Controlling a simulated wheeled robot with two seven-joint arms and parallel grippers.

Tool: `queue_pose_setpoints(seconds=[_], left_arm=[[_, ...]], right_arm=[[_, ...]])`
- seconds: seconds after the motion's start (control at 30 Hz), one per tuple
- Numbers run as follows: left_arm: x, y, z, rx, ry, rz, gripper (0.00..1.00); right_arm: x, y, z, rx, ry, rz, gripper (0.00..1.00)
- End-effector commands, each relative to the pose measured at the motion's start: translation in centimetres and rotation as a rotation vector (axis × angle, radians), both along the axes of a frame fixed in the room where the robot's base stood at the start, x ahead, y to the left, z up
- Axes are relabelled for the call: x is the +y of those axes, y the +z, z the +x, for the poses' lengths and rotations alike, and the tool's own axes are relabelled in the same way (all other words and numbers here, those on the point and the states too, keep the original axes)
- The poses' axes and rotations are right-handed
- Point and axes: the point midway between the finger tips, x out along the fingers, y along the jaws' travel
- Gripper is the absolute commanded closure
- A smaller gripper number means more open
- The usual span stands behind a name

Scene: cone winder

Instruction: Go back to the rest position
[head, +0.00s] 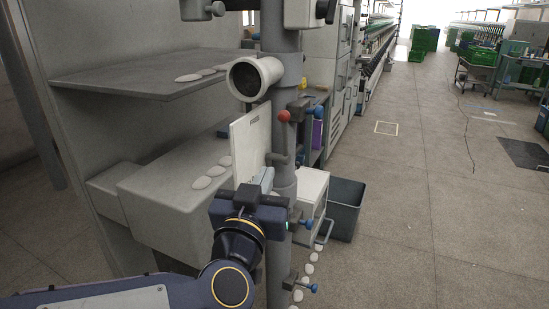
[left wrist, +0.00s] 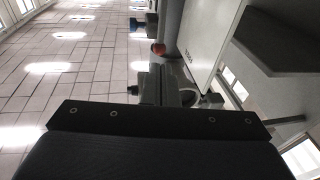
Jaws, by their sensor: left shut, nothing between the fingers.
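My left arm comes in from the lower left of the head view, and my left gripper (head: 265,180) is in front of the machine's grey upright post (head: 283,100). It is shut with nothing in it. Its fingers point away from the camera, just below a white upright plate (head: 250,145); I cannot tell whether they touch it. In the left wrist view the dark gripper body fills the bottom, and the plate (left wrist: 208,40) shows beyond it. My right gripper is in neither view.
A red ball knob (head: 284,116) and a blue knob (head: 308,224) stick out from the post. A grey bin (head: 345,207) stands on the floor to its right. A shelf (head: 130,82) and a grey housing (head: 165,205) are on the left.

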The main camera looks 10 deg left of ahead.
Motion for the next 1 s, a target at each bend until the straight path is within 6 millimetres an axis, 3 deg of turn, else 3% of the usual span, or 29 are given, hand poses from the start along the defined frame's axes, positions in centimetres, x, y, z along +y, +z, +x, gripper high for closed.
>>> queue_pose_setpoints(seconds=[0.17,0.27,0.47,0.6,0.7,0.83,1.0], left_arm=[[1.6,0.7,-0.7,0.069,-0.112,-0.034,1.0],[3.2,-0.2,-2.1,0.19,-0.21,-0.057,1.0],[7.7,-5.6,-7.9,0.594,-0.285,-0.11,1.0],[11.0,-9.8,-13.5,0.902,-0.223,-0.171,1.0],[12.7,-11.9,-17.0,1.067,-0.16,-0.217,1.0],[13.8,-13.4,-19.8,1.19,-0.102,-0.252,1.0],[14.1,-14.0,-20.6,1.227,-0.086,-0.263,1.0]], right_arm=[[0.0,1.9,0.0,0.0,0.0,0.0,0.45],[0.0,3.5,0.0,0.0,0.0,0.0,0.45],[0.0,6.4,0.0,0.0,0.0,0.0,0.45],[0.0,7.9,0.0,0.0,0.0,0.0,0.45],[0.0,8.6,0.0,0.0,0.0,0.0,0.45],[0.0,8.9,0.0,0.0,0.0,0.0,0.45],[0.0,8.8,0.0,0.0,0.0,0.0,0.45]])
